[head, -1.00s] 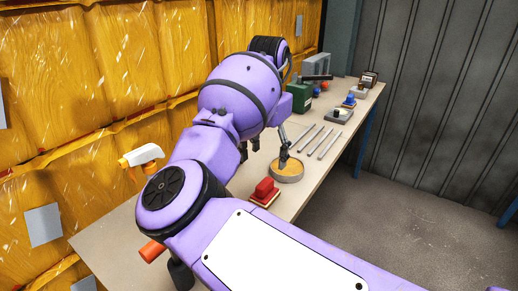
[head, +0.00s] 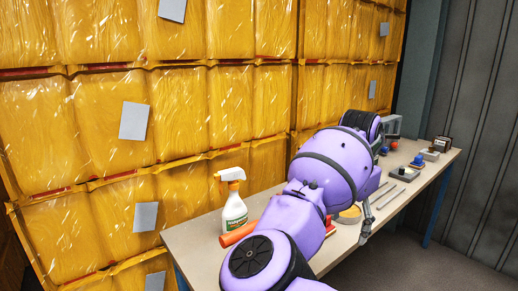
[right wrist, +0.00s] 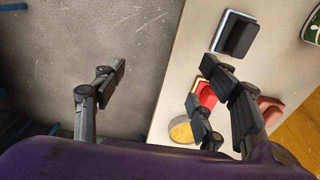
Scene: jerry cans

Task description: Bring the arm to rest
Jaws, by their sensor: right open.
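My right arm (head: 335,165) reaches out over the workbench (head: 195,250) in the head view. In the right wrist view my right gripper (right wrist: 160,88) is open and empty. One finger is over the grey floor; the others overlap the bench top, above a round tin with a yellowish top (right wrist: 181,132) and a red block-like item (right wrist: 208,95). My left gripper is in neither view.
A spray bottle (head: 235,210) and an orange cylinder (head: 238,234) are at the bench's near end. A yellow panelled wall (head: 100,130) runs behind. The floor (head: 410,262) in front looks clear.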

